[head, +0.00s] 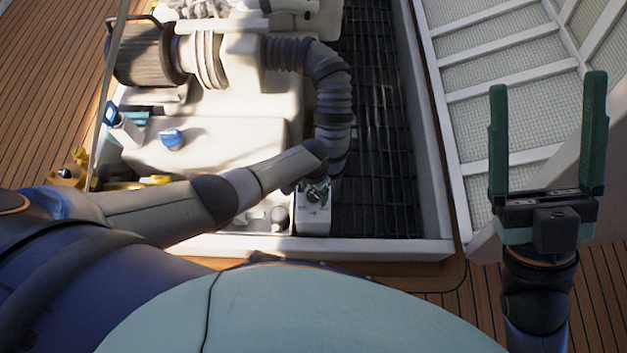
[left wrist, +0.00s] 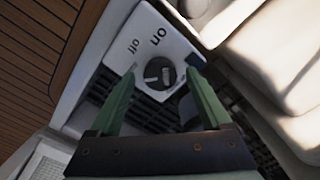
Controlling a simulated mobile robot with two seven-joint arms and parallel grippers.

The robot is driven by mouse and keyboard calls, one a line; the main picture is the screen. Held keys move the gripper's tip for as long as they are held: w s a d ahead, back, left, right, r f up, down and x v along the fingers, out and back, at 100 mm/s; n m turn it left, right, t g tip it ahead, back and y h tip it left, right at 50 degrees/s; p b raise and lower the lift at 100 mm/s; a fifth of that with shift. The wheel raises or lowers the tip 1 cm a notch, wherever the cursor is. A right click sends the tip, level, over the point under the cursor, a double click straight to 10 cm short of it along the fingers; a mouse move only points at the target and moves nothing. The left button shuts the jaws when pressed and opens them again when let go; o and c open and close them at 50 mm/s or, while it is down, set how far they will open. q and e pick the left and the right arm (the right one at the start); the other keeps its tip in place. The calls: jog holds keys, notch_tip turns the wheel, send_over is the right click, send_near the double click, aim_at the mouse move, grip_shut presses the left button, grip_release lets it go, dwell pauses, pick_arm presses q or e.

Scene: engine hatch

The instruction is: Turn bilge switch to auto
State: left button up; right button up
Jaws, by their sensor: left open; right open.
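The bilge switch is a white panel (left wrist: 160,38) with a dark round knob (left wrist: 158,73), seen in the left wrist view. My right gripper (head: 547,85) is open and empty, right of the hatch.
The engine (head: 215,130) fills the hatch on the left, with a grey corrugated hose (head: 333,95) behind the switch box. A dark grating (head: 375,130) lies to the right. The hatch's pale rim (head: 400,250) runs along the front. A white-framed panel (head: 500,60) is at right.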

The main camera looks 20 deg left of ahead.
aim_at(313, 194)
pick_arm(q)
notch_tip(313, 194, up, 3)
jog(key=shift+r+p, duration=0.15)
jog(key=shift+p, duration=0.95)
jog(key=shift+r+p, duration=0.7)
jog(key=shift+r, duration=0.2)
notch_tip(313, 194, up, 2)
jog(key=shift+r+p, duration=0.1)
jog(key=shift+p, duration=0.55)
pick_arm(e)
jog(key=w+d+f+m+g+h, duration=0.2)
jog(key=w+f+m+h, duration=0.4)
jog(key=f+h, duration=0.2)
pick_arm(q)
notch_tip(313, 194, up, 4)
jog(key=p, duration=0.3)
jog(key=shift+r, duration=0.25)
pick_arm(e)
notch_tip(313, 194, down, 18)
jog(key=s+m+g+h, duration=0.2)
jog(key=m+g+h, duration=0.1)
jog(key=g, duration=0.4)
jog(key=shift+d+g+h, duration=0.15)
jog(key=shift+g+h, duration=0.15)
jog(key=shift+h, duration=0.1)
jog(key=shift+f, duration=0.1)
